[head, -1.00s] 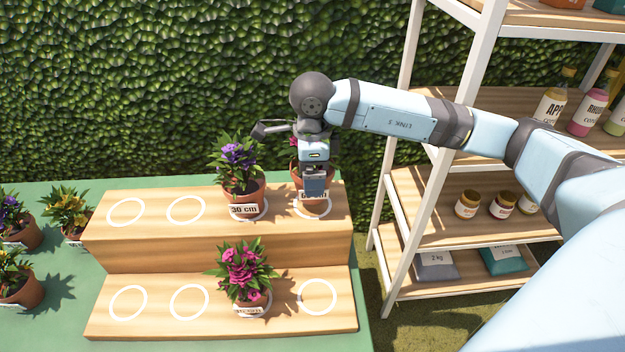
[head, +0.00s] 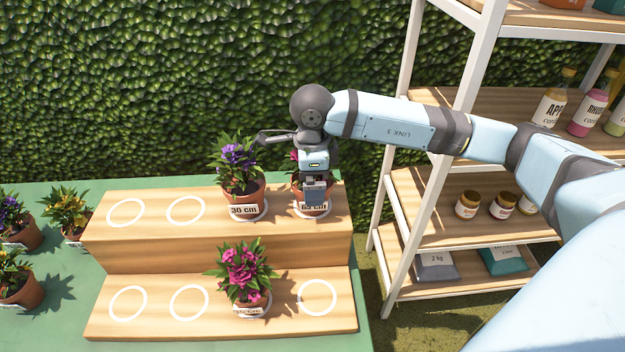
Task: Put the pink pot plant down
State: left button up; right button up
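The pink pot plant (head: 325,198) is at the right end of the upper step, over the white ring there. Its pot is terracotta with a white size label, and only a few pink petals show. My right gripper (head: 314,194) reaches down over the near side of this pot and is shut on its rim. The gripper and wrist hide much of the plant and rim. The pot's base appears to be at the step surface inside the ring, though exact contact is hard to see. My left gripper is not in view.
A purple pot plant (head: 240,165) stands close left on the upper step. Another pink-flowered pot (head: 243,270) stands on the lower step of the wooden stand (head: 220,253). Several rings are empty. A shelf rack (head: 436,220) stands right, a hedge behind.

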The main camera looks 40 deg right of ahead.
notch_tip(320, 180, up, 11)
dwell(0.3)
dwell(0.4)
